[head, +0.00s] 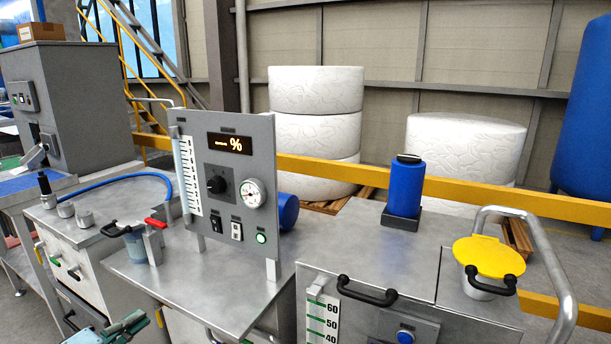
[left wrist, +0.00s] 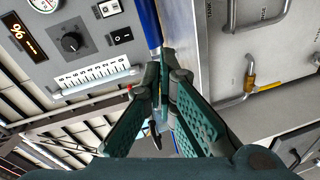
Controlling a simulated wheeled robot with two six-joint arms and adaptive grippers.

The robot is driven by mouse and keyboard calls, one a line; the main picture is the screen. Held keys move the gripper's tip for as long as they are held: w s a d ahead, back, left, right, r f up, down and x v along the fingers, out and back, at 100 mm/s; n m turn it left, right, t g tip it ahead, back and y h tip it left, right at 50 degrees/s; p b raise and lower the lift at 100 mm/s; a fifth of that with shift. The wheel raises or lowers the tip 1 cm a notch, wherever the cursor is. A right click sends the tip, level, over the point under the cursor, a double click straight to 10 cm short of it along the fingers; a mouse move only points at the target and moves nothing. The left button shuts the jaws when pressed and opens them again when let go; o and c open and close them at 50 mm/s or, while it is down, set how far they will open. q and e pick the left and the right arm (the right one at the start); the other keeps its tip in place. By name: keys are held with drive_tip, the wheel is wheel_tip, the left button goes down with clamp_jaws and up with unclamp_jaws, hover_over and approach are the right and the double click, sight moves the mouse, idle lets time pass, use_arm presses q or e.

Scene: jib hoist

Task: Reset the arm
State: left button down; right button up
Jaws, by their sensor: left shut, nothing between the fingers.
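My left gripper (head: 136,321) shows at the bottom left of the head view, low in front of the steel bench. Its green fingers (left wrist: 164,76) also fill the middle of the left wrist view, shut and with nothing between them. The gripper is apart from the bench and from the grey control panel (head: 206,254). The panel carries a dial, a gauge, switches and a lit green button, and its display (head: 229,143) shows a % sign. My right gripper is not in view. No hoist arm can be made out clearly.
A blue bottle (head: 406,187) stands on the right cabinet. A yellow lid (head: 489,256) with a black handle lies beside a curved steel rail (head: 550,255). A cup (head: 134,241) and a red-handled valve (head: 154,223) stand on the left bench. A yellow barrier (head: 335,172) runs behind.

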use_arm(q)
drive_tip(key=s+a+f+m+g+y+p, duration=0.15)
drive_tip(key=s+a+f+y, duration=0.3)
drive_tip(key=f, duration=0.65)
drive_tip(key=s+a+f+m+g+y+p, duration=0.1)
drive_tip(key=s+a+f+m+g+y, duration=0.3)
drive_tip(key=f, duration=0.7)
drive_tip(key=s+d+f+m+g+p, duration=0.1)
drive_tip(key=s+f+m+g+p, duration=0.15)
drive_tip(key=s+f, duration=0.95)
drive_tip(key=s+d+f+m+g+p, duration=0.1)
drive_tip(key=s+d+f+g, duration=0.1)
drive_tip(key=s+d, duration=0.3)
drive_tip(key=s+d+f+m+g+h+p, duration=0.1)
drive_tip(key=s+d, duration=0.5)
drive_tip(key=s, duration=0.7)
drive_tip(key=s+d+f+m+g+h+p, duration=0.1)
drive_tip(key=s+d+f+g, duration=0.2)
drive_tip(key=s, duration=0.7)
wheel_tip(320, 180, down, 2)
drive_tip(key=d, duration=0.2)
drive_tip(key=shift+d+f+p, duration=0.15)
drive_tip(key=shift+d+p, duration=0.15)
drive_tip(key=shift+p, duration=0.05)
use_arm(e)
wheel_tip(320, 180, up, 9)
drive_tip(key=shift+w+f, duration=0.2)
